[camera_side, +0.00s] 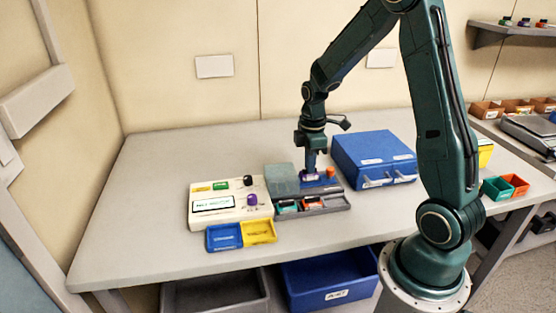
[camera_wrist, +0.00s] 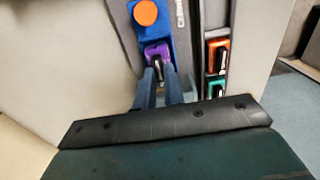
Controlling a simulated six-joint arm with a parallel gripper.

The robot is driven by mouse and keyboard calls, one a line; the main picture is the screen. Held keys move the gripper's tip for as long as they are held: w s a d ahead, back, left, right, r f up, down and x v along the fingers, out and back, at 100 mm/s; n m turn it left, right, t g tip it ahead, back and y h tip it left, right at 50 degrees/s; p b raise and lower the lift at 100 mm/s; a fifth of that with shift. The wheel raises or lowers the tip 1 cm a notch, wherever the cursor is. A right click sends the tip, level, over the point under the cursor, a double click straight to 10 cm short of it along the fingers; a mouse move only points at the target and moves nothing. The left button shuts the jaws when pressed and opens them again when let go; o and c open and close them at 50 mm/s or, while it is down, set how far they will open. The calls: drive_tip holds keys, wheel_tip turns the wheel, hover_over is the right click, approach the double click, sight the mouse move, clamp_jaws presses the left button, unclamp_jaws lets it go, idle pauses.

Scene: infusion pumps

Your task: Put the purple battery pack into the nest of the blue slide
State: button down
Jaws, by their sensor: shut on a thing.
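The purple battery pack (camera_wrist: 157,53) is between my gripper's fingertips in the wrist view, at the blue slide. My gripper (camera_side: 310,174) is shut on the pack and points down. The blue slide (camera_wrist: 149,37) has an orange round knob (camera_wrist: 146,13) at one end. In the side view the slide (camera_side: 322,182) lies on the grey fixture, with the orange knob to the right of my fingers. The fingers hide part of the pack and the nest, so I cannot tell whether the pack is fully seated.
A grey tray (camera_side: 335,203) beside the slide holds an orange and a teal pack (camera_wrist: 218,87). A white pump (camera_side: 229,200) with knobs stands to the left, with blue and yellow bins (camera_side: 224,237) in front. A blue drawer box (camera_side: 372,150) stands close on the right. The left tabletop is clear.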

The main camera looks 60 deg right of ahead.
drive_tip(key=shift+f, duration=0.35)
drive_tip(key=c, duration=1.8)
unclamp_jaws()
drive_tip(key=shift+r, duration=0.2)
drive_tip(key=shift+r, duration=0.9)
drive_tip(key=o, duration=0.5)
drive_tip(key=shift+o, duration=0.2)
